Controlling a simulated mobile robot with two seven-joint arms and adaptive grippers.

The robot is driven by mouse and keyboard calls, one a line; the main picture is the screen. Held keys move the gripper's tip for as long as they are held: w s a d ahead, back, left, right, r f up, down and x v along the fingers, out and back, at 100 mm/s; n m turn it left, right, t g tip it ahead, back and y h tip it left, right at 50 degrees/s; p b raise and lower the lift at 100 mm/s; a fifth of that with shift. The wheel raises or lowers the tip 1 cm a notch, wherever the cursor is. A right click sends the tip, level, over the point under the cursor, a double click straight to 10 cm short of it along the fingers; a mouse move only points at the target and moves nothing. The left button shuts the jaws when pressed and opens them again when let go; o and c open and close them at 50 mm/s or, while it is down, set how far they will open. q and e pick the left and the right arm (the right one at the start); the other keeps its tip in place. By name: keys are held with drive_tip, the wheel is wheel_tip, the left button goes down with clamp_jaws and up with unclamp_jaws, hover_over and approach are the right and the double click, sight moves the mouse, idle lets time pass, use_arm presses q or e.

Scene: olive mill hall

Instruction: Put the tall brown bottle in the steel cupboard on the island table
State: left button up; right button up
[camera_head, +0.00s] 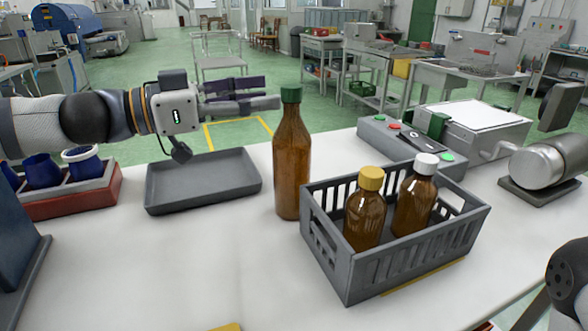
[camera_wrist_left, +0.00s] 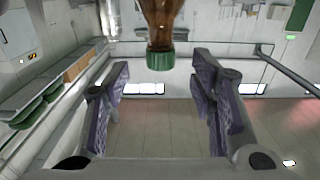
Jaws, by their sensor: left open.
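The tall brown bottle (camera_head: 291,165) with a green cap stands upright on the white tabletop (camera_head: 215,265), between a grey tray and a grey crate. My left gripper (camera_head: 270,98) is open and level at the height of the bottle's neck, with its fingertips close by the neck. In the left wrist view, the green cap (camera_wrist_left: 160,62) and the bottle's upper part show upside down, beyond and between the spread fingers (camera_wrist_left: 160,85). Nothing is held. Whether the fingers touch the bottle, I cannot tell. I cannot make out the steel cupboard. My right gripper is not in view.
A grey crate (camera_head: 400,262) holds two shorter brown bottles, right of the tall one. An empty grey tray (camera_head: 200,180) and a rack of blue cups (camera_head: 75,195) lie left. A machine with buttons (camera_head: 440,140) stands behind the crate.

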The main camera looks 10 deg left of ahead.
sight(292, 86)
use_arm(q)
drive_tip(key=b+x, duration=0.1)
drive_tip(key=x, duration=0.4)
drive_tip(key=shift+w+f+b, duration=0.1)
drive_tip(key=shift+f+b, duration=0.1)
drive_tip(key=shift+b, duration=0.2)
drive_tip(key=shift+w+d+r, duration=0.15)
drive_tip(key=shift+w+d, duration=0.05)
drive_tip(key=shift+d, duration=0.15)
drive_tip(key=shift+r, duration=0.3)
clamp_jaws()
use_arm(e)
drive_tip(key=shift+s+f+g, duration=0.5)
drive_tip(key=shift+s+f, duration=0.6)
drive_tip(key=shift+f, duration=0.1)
use_arm(q)
drive_tip(key=shift+r, duration=0.1)
